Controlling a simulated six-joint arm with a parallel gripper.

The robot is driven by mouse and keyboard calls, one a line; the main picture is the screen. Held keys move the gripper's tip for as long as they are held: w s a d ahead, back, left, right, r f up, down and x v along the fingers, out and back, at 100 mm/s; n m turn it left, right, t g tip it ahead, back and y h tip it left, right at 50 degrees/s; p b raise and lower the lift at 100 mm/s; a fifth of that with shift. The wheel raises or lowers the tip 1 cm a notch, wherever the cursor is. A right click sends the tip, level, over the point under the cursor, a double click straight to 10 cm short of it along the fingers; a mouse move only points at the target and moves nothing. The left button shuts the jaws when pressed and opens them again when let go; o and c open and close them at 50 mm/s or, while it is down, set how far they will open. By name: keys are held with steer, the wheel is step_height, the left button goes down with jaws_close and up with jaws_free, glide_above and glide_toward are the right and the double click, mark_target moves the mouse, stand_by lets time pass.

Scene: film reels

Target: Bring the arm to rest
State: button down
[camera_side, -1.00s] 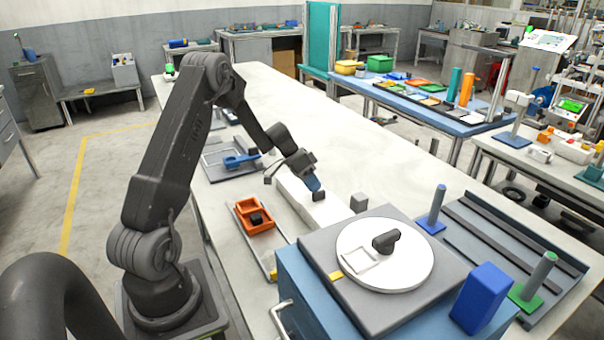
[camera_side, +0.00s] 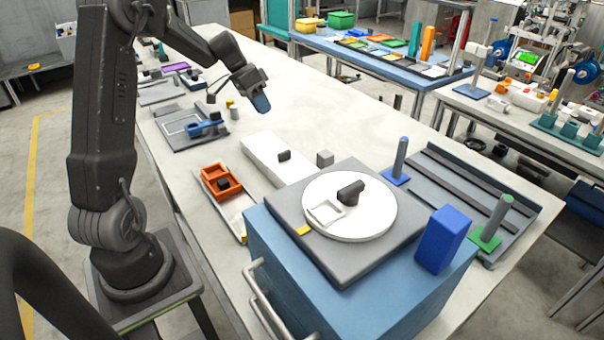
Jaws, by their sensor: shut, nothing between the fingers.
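My gripper (camera_side: 261,103) hangs from my raised arm over the work table (camera_side: 310,105), its blue tip pointing down and slightly right. It is shut and holds nothing. It appears above the far end of the long white block (camera_side: 268,152), clear of the table things. The dark arm rises at the left and bends over at the top of the picture, where its upper part is cut off.
A blue cabinet (camera_side: 300,275) carries a grey plate with a round white disc (camera_side: 378,215). An orange tray (camera_side: 221,180) lies left. The table behind the white block is mostly clear.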

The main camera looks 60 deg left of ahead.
steer(key=s+d+r+y, duration=0.1)
steer(key=s+d+r, duration=0.25)
steer(key=d, duration=0.45)
steer(key=s+d+r+y, duration=0.2)
steer(key=s+d+r, duration=0.15)
steer(key=d, duration=0.35)
steer(key=s+d+r+y, duration=0.15)
steer(key=s+d, duration=0.25)
steer(key=d, duration=0.4)
steer(key=s+d+n+t, duration=0.1)
steer(key=s+d, duration=0.3)
steer(key=s, duration=0.5)
steer(key=shift+t, duration=0.5)
